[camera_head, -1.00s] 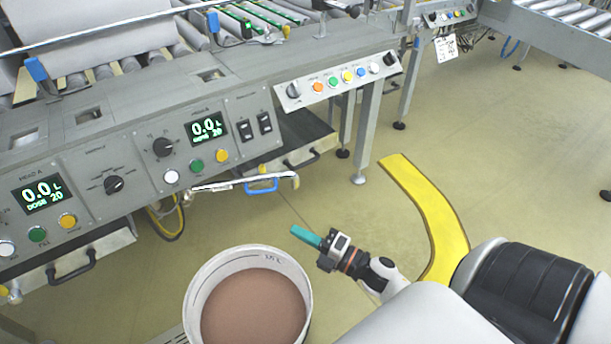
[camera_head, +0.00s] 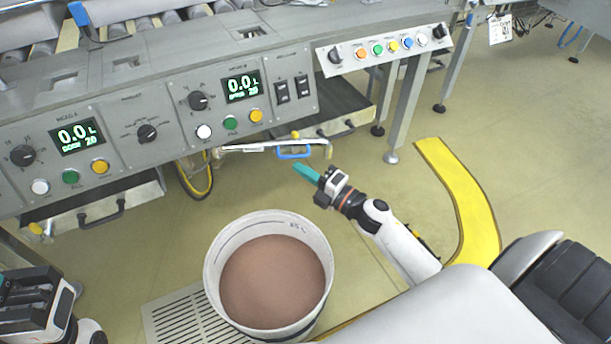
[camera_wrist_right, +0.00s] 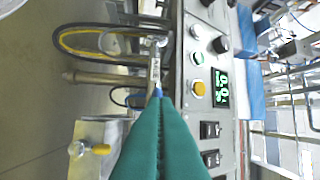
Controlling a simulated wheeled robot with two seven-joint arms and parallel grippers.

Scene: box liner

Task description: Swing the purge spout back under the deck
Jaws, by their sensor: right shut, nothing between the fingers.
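The purge spout (camera_head: 245,149) is a thin silvery pipe below the deck's front panel, sticking out over the floor, with a blue loop handle (camera_head: 293,154) near its outer end. My right gripper (camera_head: 299,168), with teal fingers, is shut and empty just in front of and below the handle. In the right wrist view the teal fingers (camera_wrist_right: 158,110) point at the spout, and their tips overlap the blue handle (camera_wrist_right: 157,92), mostly hiding it. Whether they touch cannot be told. Part of my left arm's dark gripper (camera_head: 28,295) shows at the lower left; its fingers are unclear.
The deck's control panel (camera_head: 160,105) is above the spout. Deck legs (camera_head: 405,100) and a yellow floor strip (camera_head: 465,200) are to the right.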

